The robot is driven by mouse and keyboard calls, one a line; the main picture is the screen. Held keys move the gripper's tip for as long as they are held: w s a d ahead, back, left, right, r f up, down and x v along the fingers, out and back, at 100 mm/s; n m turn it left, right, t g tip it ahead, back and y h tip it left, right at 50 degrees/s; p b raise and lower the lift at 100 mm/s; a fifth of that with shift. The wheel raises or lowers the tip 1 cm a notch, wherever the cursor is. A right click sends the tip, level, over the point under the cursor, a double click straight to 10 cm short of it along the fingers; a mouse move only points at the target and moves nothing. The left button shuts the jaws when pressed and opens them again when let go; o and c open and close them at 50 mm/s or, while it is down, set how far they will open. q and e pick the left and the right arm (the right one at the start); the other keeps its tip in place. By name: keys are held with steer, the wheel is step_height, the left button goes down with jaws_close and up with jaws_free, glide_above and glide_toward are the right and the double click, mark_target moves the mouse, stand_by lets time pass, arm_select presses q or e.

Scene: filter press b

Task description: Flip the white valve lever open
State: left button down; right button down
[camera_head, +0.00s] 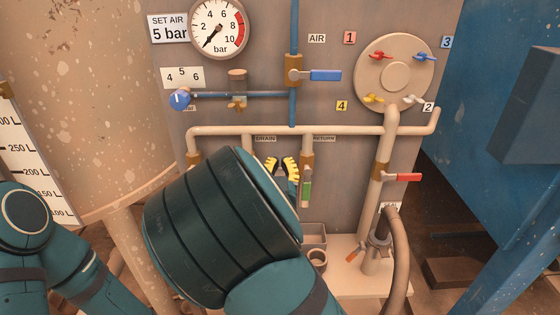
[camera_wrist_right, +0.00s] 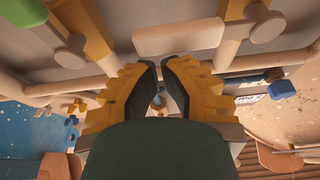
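The white valve lever (camera_wrist_right: 178,33) shows in the right wrist view as a pale bar lying crosswise to its brass valve (camera_wrist_right: 240,28). It is just beyond my right fingertips and looks apart from them. In the head view my right arm hides this lever. My right gripper (camera_head: 281,168) points at the panel under the DRAIN and RETURN labels. Its yellow fingers, also in the wrist view (camera_wrist_right: 159,73), are partly apart with nothing between them. My left gripper is out of view.
The green lever (camera_head: 306,191) hangs close to the right of my right fingers. A red lever (camera_head: 403,177) is farther right. A pale pipe (camera_head: 330,131) runs above. A round plate (camera_head: 373,73) with small coloured levers is at upper right. A hose (camera_head: 398,262) stands below.

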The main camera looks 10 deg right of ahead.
stand_by(0.4)
steer(key=shift+d+f+m+h+b, duration=0.1)
steer(key=shift+f+m+h+b, duration=0.3)
steer(key=shift+m+b, duration=0.25)
steer(key=shift+d+f+m+h+b, duration=0.1)
steer(key=shift+f+m+h+b, duration=0.3)
steer(key=shift+m+b, duration=0.6)
steer(key=a+f+m+g+h+b, duration=0.1)
steer(key=a+f+m+g+b, duration=0.1)
steer(key=m, duration=0.4)
steer(key=a+f+m+g+h+b, duration=0.1)
steer(key=a+f+m+g+b, duration=0.1)
steer(key=f+m, duration=0.2)
steer(key=w+a+f+m+g+h+b, duration=0.1)
steer(key=f+m+g+b, duration=0.1)
steer(key=m, duration=0.7)
steer(key=shift+a+f, duration=0.4)
steer(key=shift+f, duration=0.5)
steer(key=shift+w, duration=0.1)
